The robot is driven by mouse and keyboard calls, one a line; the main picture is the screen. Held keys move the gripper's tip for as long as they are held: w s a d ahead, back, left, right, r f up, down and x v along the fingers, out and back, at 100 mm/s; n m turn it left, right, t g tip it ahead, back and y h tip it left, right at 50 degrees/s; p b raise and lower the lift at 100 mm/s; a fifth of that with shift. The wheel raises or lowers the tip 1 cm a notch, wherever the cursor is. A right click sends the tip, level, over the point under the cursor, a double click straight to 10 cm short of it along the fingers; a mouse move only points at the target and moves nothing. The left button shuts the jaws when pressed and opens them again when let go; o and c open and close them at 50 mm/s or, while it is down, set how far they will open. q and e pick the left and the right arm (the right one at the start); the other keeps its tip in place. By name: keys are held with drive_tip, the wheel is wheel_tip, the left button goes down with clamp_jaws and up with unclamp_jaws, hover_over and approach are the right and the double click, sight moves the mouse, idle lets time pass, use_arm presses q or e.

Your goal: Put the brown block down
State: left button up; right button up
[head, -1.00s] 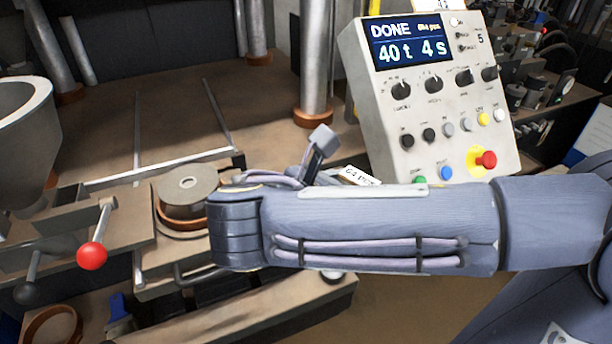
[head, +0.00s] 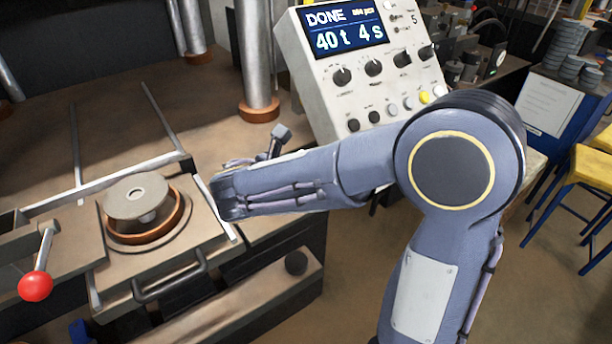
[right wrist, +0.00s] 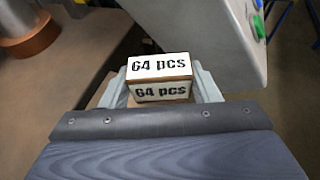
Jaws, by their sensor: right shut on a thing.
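The brown block (right wrist: 160,75) shows in the right wrist view, with white faces printed "64 pcs" and a thin brown edge between them. My right gripper (right wrist: 161,88) is shut on it, one grey finger on each side. I cannot tell whether anything supports the block from below. In the head view my right forearm (head: 285,185) reaches left from the elbow, its wrist just right of the press plate, and hides the block and fingertips. My left gripper is not in view.
The control panel (head: 365,75), reading "DONE 40 t 4 s", stands behind my right arm and close to the block. A grey disc (head: 136,195) sits inside a brown ring (head: 150,232) on the plate at left. A red-knobbed lever (head: 36,286) and steel columns stand nearby.

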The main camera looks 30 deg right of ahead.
drive_tip(key=shift+w+d+f, duration=0.1)
drive_tip(key=shift+f, duration=1.6)
drive_tip(key=shift+f, duration=0.1)
drive_tip(key=o, duration=1)
